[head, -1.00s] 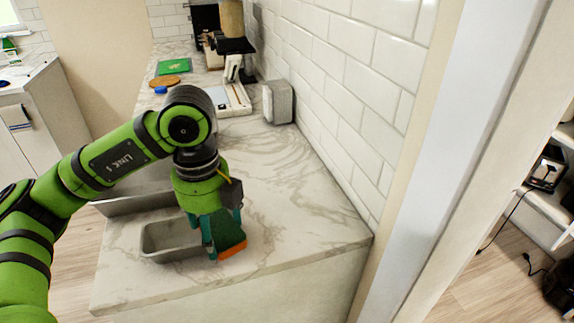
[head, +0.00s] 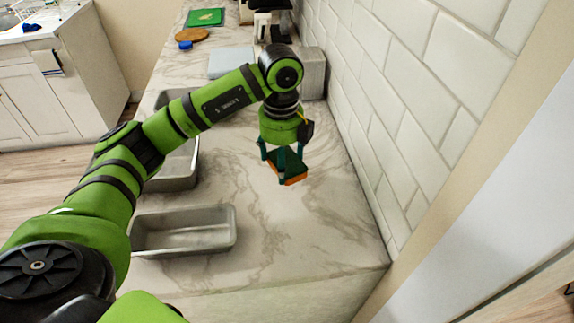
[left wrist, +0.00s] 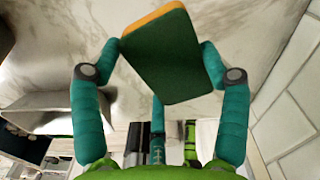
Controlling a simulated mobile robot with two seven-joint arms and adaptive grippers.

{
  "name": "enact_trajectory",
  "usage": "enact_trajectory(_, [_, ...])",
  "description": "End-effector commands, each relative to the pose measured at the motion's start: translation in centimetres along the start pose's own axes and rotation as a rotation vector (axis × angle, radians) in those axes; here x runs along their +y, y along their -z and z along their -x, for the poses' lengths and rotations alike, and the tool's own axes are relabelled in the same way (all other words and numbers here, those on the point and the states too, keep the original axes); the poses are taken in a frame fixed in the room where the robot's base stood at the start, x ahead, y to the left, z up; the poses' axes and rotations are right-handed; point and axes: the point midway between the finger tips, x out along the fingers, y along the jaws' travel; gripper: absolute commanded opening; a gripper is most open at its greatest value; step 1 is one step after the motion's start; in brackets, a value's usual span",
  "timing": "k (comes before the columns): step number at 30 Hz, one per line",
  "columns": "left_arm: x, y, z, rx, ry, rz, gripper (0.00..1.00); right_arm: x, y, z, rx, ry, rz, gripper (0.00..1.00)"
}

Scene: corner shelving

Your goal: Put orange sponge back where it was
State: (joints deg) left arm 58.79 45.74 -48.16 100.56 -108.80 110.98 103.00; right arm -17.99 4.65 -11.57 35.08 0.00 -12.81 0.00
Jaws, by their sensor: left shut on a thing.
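The orange sponge (head: 294,180) has a dark green scouring side and an orange side. My left gripper (head: 284,166) is shut on it, with the sponge's green face toward the palm. In the head view the sponge is over the marble counter, right of the metal trays; I cannot tell how high it is. In the left wrist view the sponge (left wrist: 165,60) sits between the teal fingers, its orange edge along the top. My right gripper is not in view.
A shallow metal tray (head: 183,250) lies at the counter's near left, with a metal basin (head: 178,180) behind it. A grey box (head: 312,75) stands against the tiled wall (head: 385,100). The marble counter (head: 300,230) is clear around the sponge.

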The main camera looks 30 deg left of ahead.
Motion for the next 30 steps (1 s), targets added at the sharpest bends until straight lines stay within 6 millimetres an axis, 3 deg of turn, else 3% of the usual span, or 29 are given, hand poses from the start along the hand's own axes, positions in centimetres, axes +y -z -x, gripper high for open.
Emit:
enact_trajectory(3, [-1.3, -0.7, -0.7, 0.003, 0.000, 0.000, 0.49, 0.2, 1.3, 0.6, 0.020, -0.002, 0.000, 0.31])
enact_trajectory(8, [-1.7, -1.0, -1.6, 0.001, -0.002, -0.001, 0.49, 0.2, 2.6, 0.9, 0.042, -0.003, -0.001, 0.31])
enact_trajectory(16, [-1.7, -1.0, -5.0, 0.001, -0.001, -0.001, 0.49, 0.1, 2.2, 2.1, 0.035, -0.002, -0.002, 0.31])
enact_trajectory(28, [-1.7, -1.0, -5.7, 0.000, 0.001, -0.001, 0.49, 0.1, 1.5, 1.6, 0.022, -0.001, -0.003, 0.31])
enact_trajectory(29, [-1.7, -1.0, -5.6, 0.000, 0.001, -0.001, 0.84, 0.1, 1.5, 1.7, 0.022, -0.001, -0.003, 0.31])
enact_trajectory(30, [-1.7, -1.0, -5.5, 0.000, 0.001, -0.001, 0.99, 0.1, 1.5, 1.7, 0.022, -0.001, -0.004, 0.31])
